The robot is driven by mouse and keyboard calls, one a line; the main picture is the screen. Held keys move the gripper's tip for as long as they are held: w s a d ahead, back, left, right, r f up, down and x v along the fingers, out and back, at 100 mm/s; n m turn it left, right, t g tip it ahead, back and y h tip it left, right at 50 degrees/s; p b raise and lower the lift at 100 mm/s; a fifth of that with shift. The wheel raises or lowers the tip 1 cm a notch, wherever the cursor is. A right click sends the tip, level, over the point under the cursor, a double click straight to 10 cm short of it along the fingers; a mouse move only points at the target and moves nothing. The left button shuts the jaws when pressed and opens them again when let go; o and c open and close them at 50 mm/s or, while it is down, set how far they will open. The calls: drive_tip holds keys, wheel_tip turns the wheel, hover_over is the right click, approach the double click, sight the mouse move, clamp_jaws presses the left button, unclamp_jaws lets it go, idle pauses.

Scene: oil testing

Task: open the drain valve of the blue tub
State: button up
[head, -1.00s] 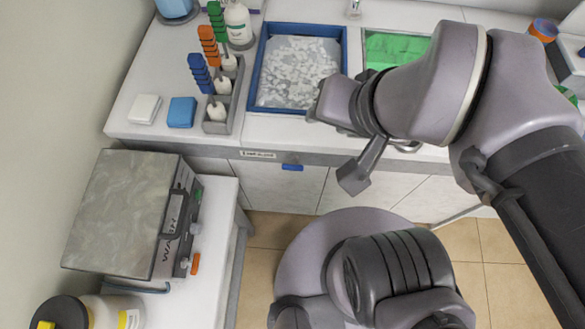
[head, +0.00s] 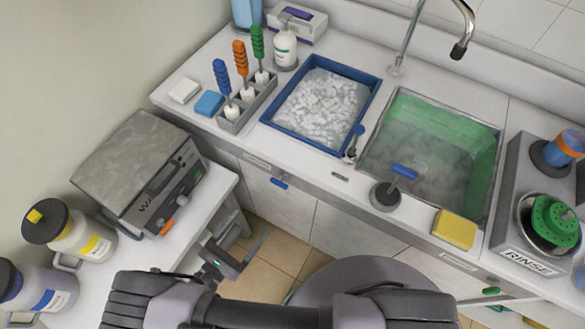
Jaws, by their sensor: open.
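The blue tub (head: 268,120) is set in the counter, filled with whitish foamy material. A short blue handle (head: 279,183) sits on the counter's front below the tub, just right of a small label (head: 257,160); its lettering is too small to read. It looks like the drain valve's handle and lies roughly along the counter front. A small blue-topped fitting (head: 356,138) stands at the tub's right front corner. My gripper (head: 240,238) is open and empty, low in front of the counter, apart from the handle and to its lower left.
A yellow sponge (head: 454,228) lies nearby. The side table with the hotplate (head: 140,170) is close left of my gripper. Floor (head: 285,245) shows between.

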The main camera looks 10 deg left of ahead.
sight(278, 185)
drive_tip(key=shift+n+t+y, duration=0.5)
drive_tip(key=shift+n+y, duration=0.1)
drive_tip(key=shift+n, duration=0.1)
drive_tip(key=x, duration=0.5)
drive_tip(key=f+x, duration=0.1)
drive_tip(key=x, duration=0.5)
drive_tip(key=b+x, duration=0.1)
drive_tip(key=x, duration=0.4)
drive_tip(key=shift+w+d+f, duration=0.15)
drive_tip(key=shift+w+d, duration=0.05)
drive_tip(key=shift+w, duration=0.1)
drive_tip(key=c, duration=1.4)
